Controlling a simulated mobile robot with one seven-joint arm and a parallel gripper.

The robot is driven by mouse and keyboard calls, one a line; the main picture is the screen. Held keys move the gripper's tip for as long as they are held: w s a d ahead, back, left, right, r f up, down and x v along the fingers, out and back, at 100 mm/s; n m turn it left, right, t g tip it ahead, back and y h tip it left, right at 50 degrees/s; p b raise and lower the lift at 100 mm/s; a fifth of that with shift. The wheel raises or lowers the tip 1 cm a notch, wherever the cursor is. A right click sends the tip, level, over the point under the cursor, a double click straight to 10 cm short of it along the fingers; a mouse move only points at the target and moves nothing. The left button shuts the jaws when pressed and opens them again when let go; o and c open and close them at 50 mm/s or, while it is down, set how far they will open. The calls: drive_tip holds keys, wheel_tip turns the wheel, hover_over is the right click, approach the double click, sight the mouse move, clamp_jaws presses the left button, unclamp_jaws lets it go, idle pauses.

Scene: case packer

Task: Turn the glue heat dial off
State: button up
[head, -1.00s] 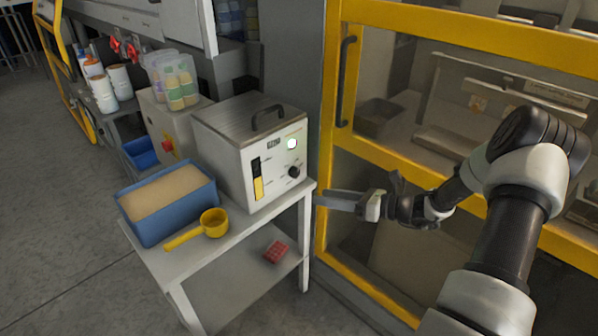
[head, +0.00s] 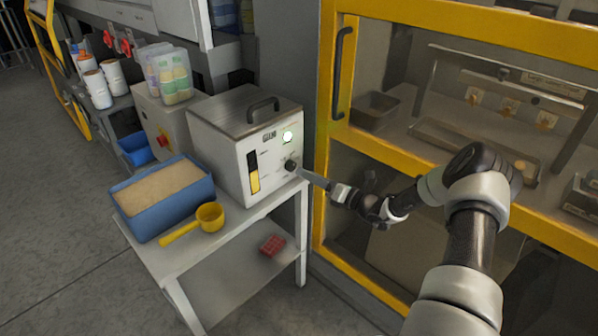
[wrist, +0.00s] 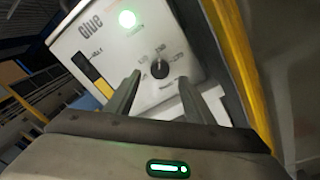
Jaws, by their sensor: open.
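The glue machine is a white box (head: 230,165) with a metal top and handle, standing on a small table. Its black heat dial (head: 290,166) is low on the right of the front panel. The dial also shows in the wrist view (wrist: 159,69), with markings around it and its pointer roughly upward in that tilted picture. A round light (head: 288,136) above it glows whitish green. My gripper (head: 303,173) is close in front of the dial. In the wrist view my gripper (wrist: 155,88) is open, its fingers apart on either side below the dial. Whether they touch it I cannot tell.
A blue bin of tan pellets (head: 165,200) and a yellow scoop (head: 205,218) sit on the table (head: 215,245) left of the machine. A yellow-framed guard door (head: 400,160) stands close on the right. A red item (head: 272,244) lies on the lower shelf.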

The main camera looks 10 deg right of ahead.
sight(293, 167)
drive_tip(key=x, duration=0.5)
drive_tip(key=c, duration=1.1)
